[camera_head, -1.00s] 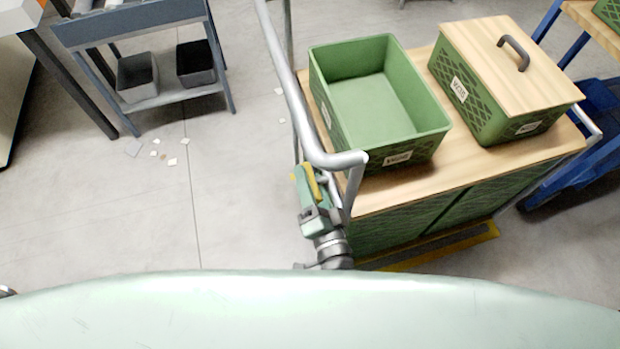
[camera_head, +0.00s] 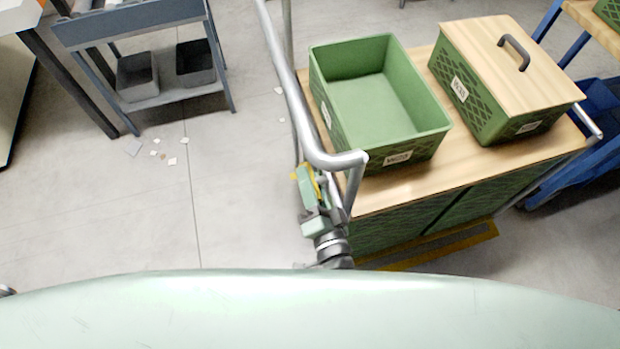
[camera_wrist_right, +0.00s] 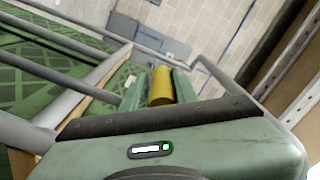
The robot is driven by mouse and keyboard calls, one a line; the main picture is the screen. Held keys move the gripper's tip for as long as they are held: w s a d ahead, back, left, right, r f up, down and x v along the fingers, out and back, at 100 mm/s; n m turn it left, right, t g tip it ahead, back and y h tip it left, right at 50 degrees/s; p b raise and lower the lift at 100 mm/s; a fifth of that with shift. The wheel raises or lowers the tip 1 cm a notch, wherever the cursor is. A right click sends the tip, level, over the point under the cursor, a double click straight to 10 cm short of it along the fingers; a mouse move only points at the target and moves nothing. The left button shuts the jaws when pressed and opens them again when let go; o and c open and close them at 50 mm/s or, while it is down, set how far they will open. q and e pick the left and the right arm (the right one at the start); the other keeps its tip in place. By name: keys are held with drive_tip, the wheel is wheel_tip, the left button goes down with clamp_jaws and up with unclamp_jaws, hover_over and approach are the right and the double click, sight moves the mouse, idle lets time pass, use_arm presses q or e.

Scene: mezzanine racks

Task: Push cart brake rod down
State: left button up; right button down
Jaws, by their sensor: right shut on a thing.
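The cart (camera_head: 470,165) has a wooden top, green mesh sides and a tubular grey push handle (camera_head: 322,158) on its left end. A yellow brake rod (camera_wrist_right: 161,88) lies between the two green fingers of my right gripper (camera_wrist_right: 158,84) in the right wrist view. The gripper is shut on it. In the head view my right gripper (camera_head: 309,189) is low beside the cart's left end, just below the handle's bend, with a bit of yellow showing at its fingers. The rod's lower part and mounting are hidden. My left gripper is out of sight.
An open green crate (camera_head: 398,148) and a lidded green crate (camera_head: 478,105) stand on the cart. A blue-grey rack (camera_head: 135,27) with dark bins is at the upper left. A blue frame (camera_head: 590,130) stands close on the right. The floor left of the cart is mostly clear, with scattered scraps.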

idle(0.8)
wheel_tip(320, 180, down, 5)
drive_tip(key=b, duration=0.3)
drive_tip(key=shift+s+f, duration=0.1)
drive_tip(key=shift+f, duration=0.1)
drive_tip(key=c, duration=1.1)
unclamp_jaws()
drive_tip(key=shift+f, duration=0.1)
drive_tip(key=shift+c, duration=0.2)
drive_tip(key=b+v, duration=0.1)
drive_tip(key=v, duration=0.6)
drive_tip(key=shift+s, duration=0.3)
drive_tip(key=shift+d, duration=0.1)
